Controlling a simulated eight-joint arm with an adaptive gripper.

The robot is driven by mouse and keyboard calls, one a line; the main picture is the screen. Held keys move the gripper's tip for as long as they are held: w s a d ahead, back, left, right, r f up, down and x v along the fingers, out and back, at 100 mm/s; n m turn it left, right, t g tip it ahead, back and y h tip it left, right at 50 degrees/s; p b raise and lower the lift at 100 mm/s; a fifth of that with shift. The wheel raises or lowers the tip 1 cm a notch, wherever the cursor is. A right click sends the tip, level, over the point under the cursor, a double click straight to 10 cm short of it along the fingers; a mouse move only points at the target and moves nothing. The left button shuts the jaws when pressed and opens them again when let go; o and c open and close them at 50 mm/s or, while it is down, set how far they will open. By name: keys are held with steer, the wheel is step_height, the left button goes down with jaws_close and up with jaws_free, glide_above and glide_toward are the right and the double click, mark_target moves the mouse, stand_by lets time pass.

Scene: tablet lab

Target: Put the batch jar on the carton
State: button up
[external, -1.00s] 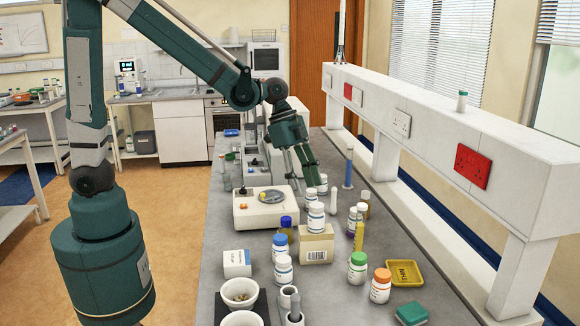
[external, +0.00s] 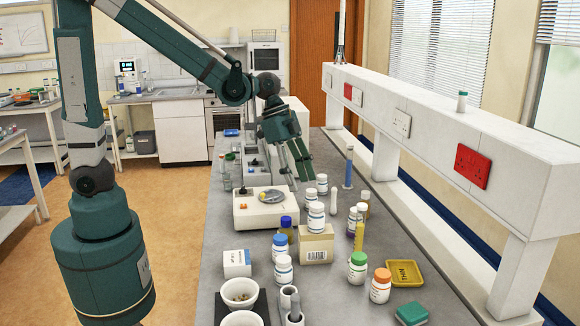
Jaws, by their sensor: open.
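The tan carton (external: 316,248) stands on the grey bench, right of centre. A white jar (external: 316,217) with a white cap and a printed label appears upright on the carton's top. Several similar white-capped jars stand nearby, so I cannot tell for sure from labels which is the batch jar.
A white balance (external: 264,212) stands left of the carton. Blue-capped jars (external: 282,248), a green-capped jar (external: 357,268), an orange-capped jar (external: 380,286) and a yellow tray (external: 404,272) crowd the front. A blue cylinder (external: 348,168) stands behind on the right.

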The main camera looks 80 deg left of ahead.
steer(key=s+a+r+n+t+y, duration=0.1)
steer(key=s+r+n, duration=0.3)
steer(key=s, duration=0.8)
steer(key=s+a+r+n+t+y, duration=0.2)
steer(key=s+a+r+n, duration=0.1)
steer(key=s, duration=0.8)
steer(key=shift+s+a+r+n+t, duration=0.3)
steer(key=shift+r+n, duration=0.2)
steer(key=shift+n, duration=0.2)
